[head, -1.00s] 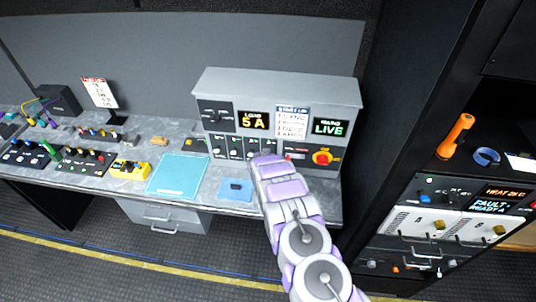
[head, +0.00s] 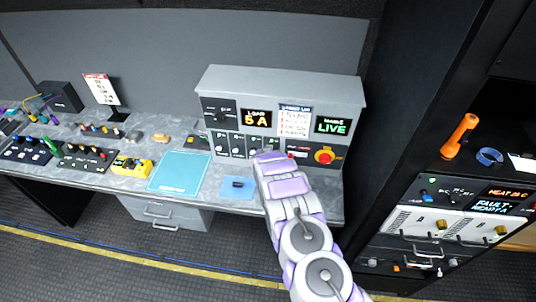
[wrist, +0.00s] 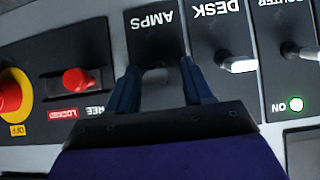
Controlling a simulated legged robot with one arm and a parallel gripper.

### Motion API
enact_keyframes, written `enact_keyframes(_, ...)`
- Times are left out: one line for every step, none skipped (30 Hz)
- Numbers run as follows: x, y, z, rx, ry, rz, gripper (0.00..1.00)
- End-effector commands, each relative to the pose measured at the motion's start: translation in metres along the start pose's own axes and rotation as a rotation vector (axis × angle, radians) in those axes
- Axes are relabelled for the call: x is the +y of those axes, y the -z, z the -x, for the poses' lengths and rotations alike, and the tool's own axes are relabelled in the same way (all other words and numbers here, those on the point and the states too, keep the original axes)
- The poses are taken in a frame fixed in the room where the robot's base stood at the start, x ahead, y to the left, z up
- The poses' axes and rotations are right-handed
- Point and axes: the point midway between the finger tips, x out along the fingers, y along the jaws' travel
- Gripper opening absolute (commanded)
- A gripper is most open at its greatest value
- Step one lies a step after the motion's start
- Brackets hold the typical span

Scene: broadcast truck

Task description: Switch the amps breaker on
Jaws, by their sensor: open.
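The grey power panel (head: 281,85) stands on the desk, with a row of breakers along its lower left. In the wrist view the picture is upside down, and the black AMPS breaker plate (wrist: 152,30) is straight ahead. My gripper (wrist: 160,72) is open, its two dark fingers on either side of the lower part of this plate. The AMPS lever is mostly hidden between the fingers, so its position and any contact cannot be told. In the head view my gripper (head: 264,157) is at the panel's lower front and covers that breaker.
The DESK breaker lever (wrist: 238,63) and the ROUTER lever (wrist: 298,50), with a green ON light, are on one side. A red guarded switch (wrist: 77,82) and a red-yellow rotary knob (wrist: 12,92) are on the other. A black rack (head: 420,120) stands right.

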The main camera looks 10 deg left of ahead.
Motion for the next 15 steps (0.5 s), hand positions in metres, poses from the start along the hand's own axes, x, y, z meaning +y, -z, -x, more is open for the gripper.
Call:
enact_keyframes(0.000, -0.001, 0.000, -0.001, 0.000, 0.000, 0.51)
enact_keyframes(0.000, -0.001, 0.000, -0.002, 0.000, 0.000, 0.51)
enact_keyframes(0.000, -0.002, 0.000, -0.002, 0.000, 0.000, 0.51)
enact_keyframes(0.000, -0.002, 0.000, -0.003, -0.001, 0.001, 0.51)
enact_keyframes(0.000, -0.002, 0.001, -0.003, -0.001, 0.001, 0.51)
enact_keyframes(-0.001, -0.003, 0.002, -0.004, -0.001, 0.002, 0.51)
enact_keyframes(-0.001, -0.003, 0.004, -0.004, -0.002, 0.003, 0.51)
enact_keyframes(-0.002, -0.003, 0.005, -0.004, -0.002, 0.003, 0.51)
enact_keyframes(-0.002, -0.003, 0.008, -0.004, -0.003, 0.004, 0.51)
enact_keyframes(-0.002, -0.004, 0.010, -0.005, -0.003, 0.004, 0.51)
enact_keyframes(-0.002, -0.004, 0.013, -0.005, -0.003, 0.005, 0.51)
enact_keyframes(-0.003, -0.005, 0.017, -0.007, -0.003, 0.006, 0.51)
enact_keyframes(-0.003, -0.005, 0.020, -0.007, -0.003, 0.006, 0.51)
enact_keyframes(-0.003, -0.004, 0.024, -0.005, -0.002, 0.005, 0.51)
enact_keyframes(-0.004, -0.003, 0.028, -0.003, 0.000, 0.005, 0.51)
